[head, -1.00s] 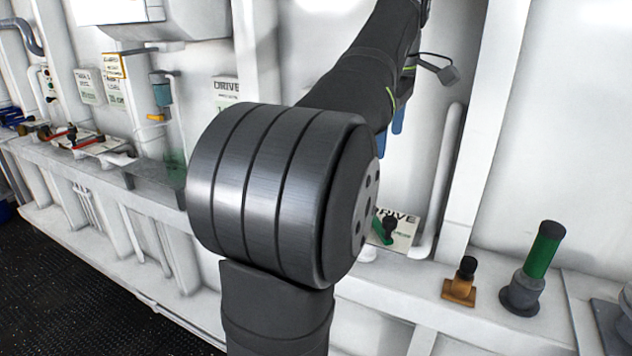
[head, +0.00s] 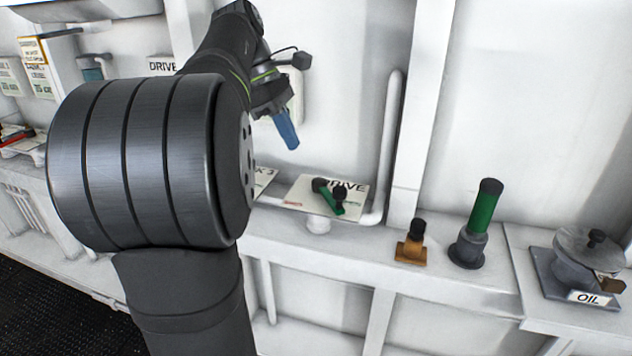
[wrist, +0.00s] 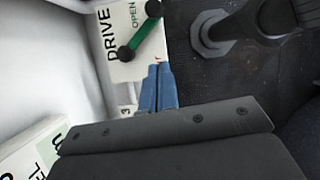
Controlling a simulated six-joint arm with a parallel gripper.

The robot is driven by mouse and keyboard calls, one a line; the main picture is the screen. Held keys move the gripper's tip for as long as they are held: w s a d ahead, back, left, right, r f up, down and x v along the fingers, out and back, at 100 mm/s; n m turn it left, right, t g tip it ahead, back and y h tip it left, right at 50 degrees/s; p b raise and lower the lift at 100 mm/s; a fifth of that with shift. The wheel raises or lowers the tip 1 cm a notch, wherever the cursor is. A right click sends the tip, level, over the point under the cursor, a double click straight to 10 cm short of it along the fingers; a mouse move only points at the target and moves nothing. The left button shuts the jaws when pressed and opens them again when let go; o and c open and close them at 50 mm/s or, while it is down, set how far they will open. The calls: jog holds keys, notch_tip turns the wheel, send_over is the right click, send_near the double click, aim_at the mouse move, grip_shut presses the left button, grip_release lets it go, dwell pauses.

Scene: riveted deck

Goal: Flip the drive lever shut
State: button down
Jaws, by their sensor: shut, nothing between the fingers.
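The drive lever (head: 329,197) is a green bar with black knobs at its ends. It lies slanted across a white plate marked DRIVE (head: 300,192) on the ledge. In the wrist view the lever (wrist: 143,36) lies just beyond my fingertips, with one knob near the word OPEN. My gripper (head: 292,146) has blue fingers, pressed together and empty, pointing down above and to the left of the lever in the head view. The shut fingers (wrist: 159,68) also show in the wrist view, apart from the lever. The plate's SHUT lettering is not readable.
An orange-based black-knobbed fitting (head: 411,245) and a green-handled post (head: 478,220) stand right of the plate. An OIL pot (head: 580,265) is at far right. A white pipe (head: 388,150) rises beside the plate. Another plate (head: 263,183) lies partly behind my arm.

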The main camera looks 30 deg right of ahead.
jog(key=w+a+f+n+g+h, duration=0.1)
jog(key=a+h, duration=0.3)
jog(key=a, duration=0.1)
jog(key=shift+a+f+n, duration=0.3)
jog(key=shift+a+f, duration=0.05)
jog(key=shift+f, duration=0.05)
jog(key=shift+d, duration=0.1)
send_near(336, 200)
notch_tip(336, 200, down, 3)
jog(key=d, duration=0.2)
jog(key=shift+s+d+f, duration=0.15)
jog(key=shift+s+d, duration=0.2)
jog(key=shift+s, duration=0.45)
jog(key=shift+s+d, duration=0.1)
